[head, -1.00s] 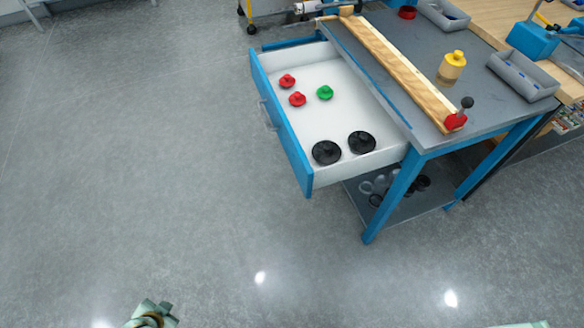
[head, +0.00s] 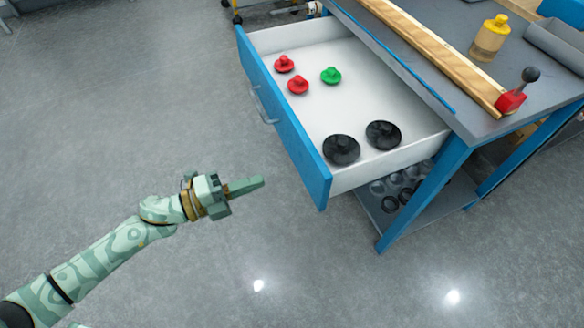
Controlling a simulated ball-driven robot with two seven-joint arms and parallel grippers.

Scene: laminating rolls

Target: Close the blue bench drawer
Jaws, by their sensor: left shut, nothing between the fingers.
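The blue bench drawer (head: 287,128) is pulled out from the left side of the bench. Its blue front has a grey handle (head: 263,105) facing left. Inside the white tray lie two red knobs, a green knob (head: 331,75) and two black knobbed discs (head: 341,150). My left gripper (head: 258,183) is shut and empty, in front of the drawer's blue face, below and left of its near end, with a visible gap between them. It points right. My right gripper is not in view.
The blue-legged bench (head: 437,165) has a grey top with a wooden bar (head: 440,60), a yellow-capped jar (head: 490,38), a red-based lever (head: 511,101) and a grey bin (head: 557,45). Rings lie on its lower shelf. The floor left of the drawer is clear.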

